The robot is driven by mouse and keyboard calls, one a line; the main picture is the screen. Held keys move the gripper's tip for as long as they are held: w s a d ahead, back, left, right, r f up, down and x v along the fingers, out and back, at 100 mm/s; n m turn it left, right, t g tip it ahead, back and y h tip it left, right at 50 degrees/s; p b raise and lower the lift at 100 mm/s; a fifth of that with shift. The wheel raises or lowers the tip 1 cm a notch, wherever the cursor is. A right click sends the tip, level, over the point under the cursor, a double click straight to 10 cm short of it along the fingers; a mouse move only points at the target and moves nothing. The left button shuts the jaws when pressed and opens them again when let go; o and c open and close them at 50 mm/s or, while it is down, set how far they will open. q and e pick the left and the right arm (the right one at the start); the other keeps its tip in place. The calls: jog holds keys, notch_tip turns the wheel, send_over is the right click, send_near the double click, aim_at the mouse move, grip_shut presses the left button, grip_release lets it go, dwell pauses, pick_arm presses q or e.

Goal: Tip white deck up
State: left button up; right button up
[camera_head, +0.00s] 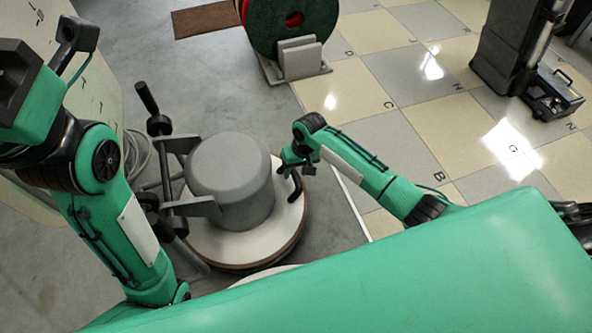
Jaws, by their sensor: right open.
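The white deck (205,243) is the round pale base of a floor buffer. It lies about level on the grey floor, with a brown band under its rim. A grey motor housing (232,178) stands on it. My right gripper (296,172) is small in the view and open, over the deck's right side.
The buffer's dark handle post (160,130) and brackets stand at its left, with a grey cable (138,155) behind. A green and red reel (290,22) stands at the back. Lettered tiles (390,100) lie right. A black machine (515,45) stands far right.

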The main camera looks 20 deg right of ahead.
grip_shut()
jog(key=shift+r+p, duration=0.2)
jog(key=shift+p, duration=0.1)
